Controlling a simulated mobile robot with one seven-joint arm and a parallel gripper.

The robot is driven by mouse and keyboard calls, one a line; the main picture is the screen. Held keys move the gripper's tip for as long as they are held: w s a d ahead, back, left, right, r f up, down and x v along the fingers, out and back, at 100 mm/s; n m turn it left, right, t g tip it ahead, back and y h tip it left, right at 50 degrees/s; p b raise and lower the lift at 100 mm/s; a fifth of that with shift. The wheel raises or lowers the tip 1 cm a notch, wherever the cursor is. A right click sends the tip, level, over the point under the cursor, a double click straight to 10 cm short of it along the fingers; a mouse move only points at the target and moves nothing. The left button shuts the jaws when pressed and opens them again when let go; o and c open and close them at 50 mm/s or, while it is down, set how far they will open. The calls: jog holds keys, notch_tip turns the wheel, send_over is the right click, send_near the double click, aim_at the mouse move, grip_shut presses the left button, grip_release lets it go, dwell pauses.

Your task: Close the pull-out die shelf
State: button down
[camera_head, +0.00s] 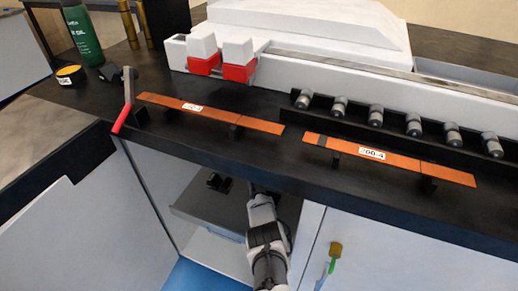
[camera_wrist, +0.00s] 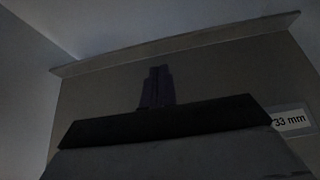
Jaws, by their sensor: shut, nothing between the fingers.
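The die shelf (camera_head: 207,208) is a dark grey panel inside the open cabinet bay under the bench, in the head view. A small black die (camera_head: 218,182) sits on it. My gripper (camera_head: 252,188) is at the shelf's right side, below the bench edge; its tips are hard to make out there. In the wrist view my gripper (camera_wrist: 157,88) has its dark fingers together and empty, in front of a dim brownish panel (camera_wrist: 220,75) with a pale rim. I cannot tell whether the fingers touch it. A "33 mm" label (camera_wrist: 291,121) shows at the right.
A white cabinet door (camera_head: 85,225) stands open at the left. A closed door (camera_head: 385,245) with a brass and green handle (camera_head: 334,252) is at the right. The black bench top (camera_head: 215,140) overhangs the bay and carries copper busbars (camera_head: 390,158) and a red-handled lever (camera_head: 123,118).

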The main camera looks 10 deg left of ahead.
jog(key=shift+s+a+r, duration=0.1)
jog(key=shift+s+a, duration=0.05)
jog(key=shift+s, duration=0.4)
jog(key=shift+p+v, duration=1.1)
jog(key=shift+v, duration=2.35)
